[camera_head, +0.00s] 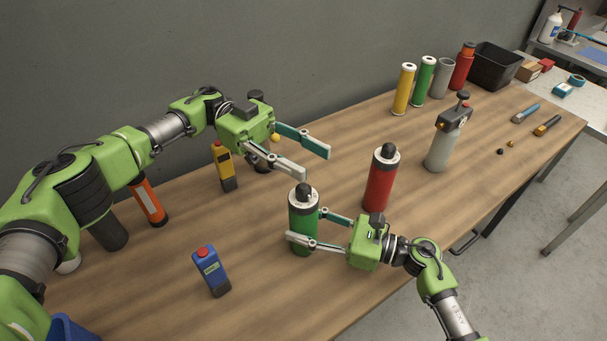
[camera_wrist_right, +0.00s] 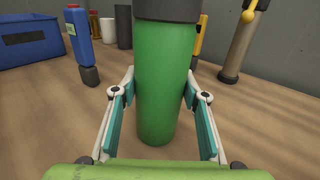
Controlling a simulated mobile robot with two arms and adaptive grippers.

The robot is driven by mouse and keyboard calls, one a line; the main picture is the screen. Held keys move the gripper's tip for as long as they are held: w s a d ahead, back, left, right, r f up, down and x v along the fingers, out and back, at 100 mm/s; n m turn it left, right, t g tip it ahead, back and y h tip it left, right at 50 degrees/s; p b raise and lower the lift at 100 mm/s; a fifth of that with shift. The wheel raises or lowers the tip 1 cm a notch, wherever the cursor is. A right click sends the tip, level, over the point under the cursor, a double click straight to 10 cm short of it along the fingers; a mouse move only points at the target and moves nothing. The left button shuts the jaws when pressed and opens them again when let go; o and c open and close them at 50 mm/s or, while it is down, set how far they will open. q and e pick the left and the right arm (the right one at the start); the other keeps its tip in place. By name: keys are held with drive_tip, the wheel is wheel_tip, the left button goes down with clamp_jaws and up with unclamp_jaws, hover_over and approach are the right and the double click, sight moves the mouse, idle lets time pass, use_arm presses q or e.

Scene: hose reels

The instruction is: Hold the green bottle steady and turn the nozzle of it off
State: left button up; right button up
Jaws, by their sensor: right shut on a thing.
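The green bottle (camera_head: 303,221) stands upright on the wooden table (camera_head: 265,295), with a grey collar and a black nozzle (camera_head: 304,190) on top. My right gripper (camera_head: 303,228) is shut on the bottle's body from the right. The right wrist view shows the green body (camera_wrist_right: 165,85) between the two fingers, with the dark collar at the top edge; the nozzle is out of that view. My left gripper (camera_head: 316,163) is open and empty, above and behind the bottle, apart from the nozzle.
A red bottle (camera_head: 380,180) stands right of the green one, and a grey bottle (camera_head: 441,150) farther right. A blue device (camera_head: 211,272) and a yellow device (camera_head: 223,166) stand to the left. Several cylinders and a black bin (camera_head: 493,69) are at the back right. The table's front middle is clear.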

sight(304, 187)
use_arm(q)
drive_tip(key=shift+r, duration=1.05)
drive_tip(key=shift+s, duration=0.1)
drive_tip(key=s+d+m+t+y, duration=0.2)
drive_tip(key=s+m+t+y, duration=0.15)
drive_tip(key=m+y, duration=0.55)
drive_tip(key=w+a+r+m+t+y, duration=0.25)
drive_tip(key=w+m+t+y, duration=0.2)
drive_tip(key=m+t, duration=0.4)
drive_tip(key=shift+m+g+y, duration=0.25)
drive_tip(key=shift+g+y, duration=0.1)
drive_tip(key=shift+g, duration=0.15)
drive_tip(key=f, duration=1.1)
drive_tip(key=shift+s+d+f, duration=0.3)
drive_tip(key=shift+s, duration=0.05)
